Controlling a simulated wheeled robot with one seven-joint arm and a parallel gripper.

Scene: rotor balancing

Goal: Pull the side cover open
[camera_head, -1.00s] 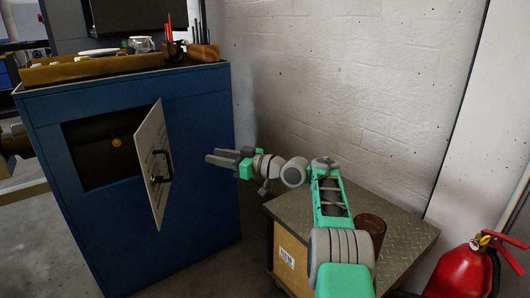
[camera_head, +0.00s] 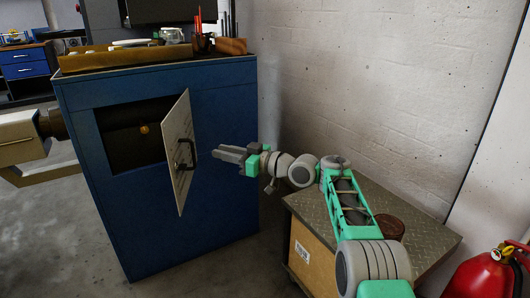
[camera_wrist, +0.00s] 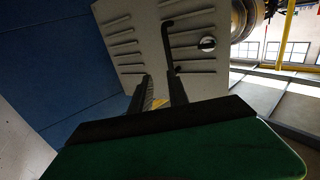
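The side cover (camera_head: 176,145) is a pale grey slotted panel on the blue cabinet, swung out from a dark opening. Its black bar handle (camera_head: 184,153) is on the outer face, towards my gripper. My gripper (camera_head: 218,153) is to the right of the handle, apart from it and empty. In the wrist view, the cover (camera_wrist: 125,45) fills the upper middle. The handle (camera_wrist: 170,48) lies beyond my fingertips (camera_wrist: 162,80), which stand apart with a gap between them.
The blue cabinet (camera_head: 215,190) has a wooden tray (camera_head: 125,58) and tools on top. An orange knob (camera_head: 144,129) shows inside the opening. A cart (camera_head: 425,238) with a brown pot (camera_head: 389,228) stands beneath my arm. A red extinguisher (camera_head: 487,280) is at lower right.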

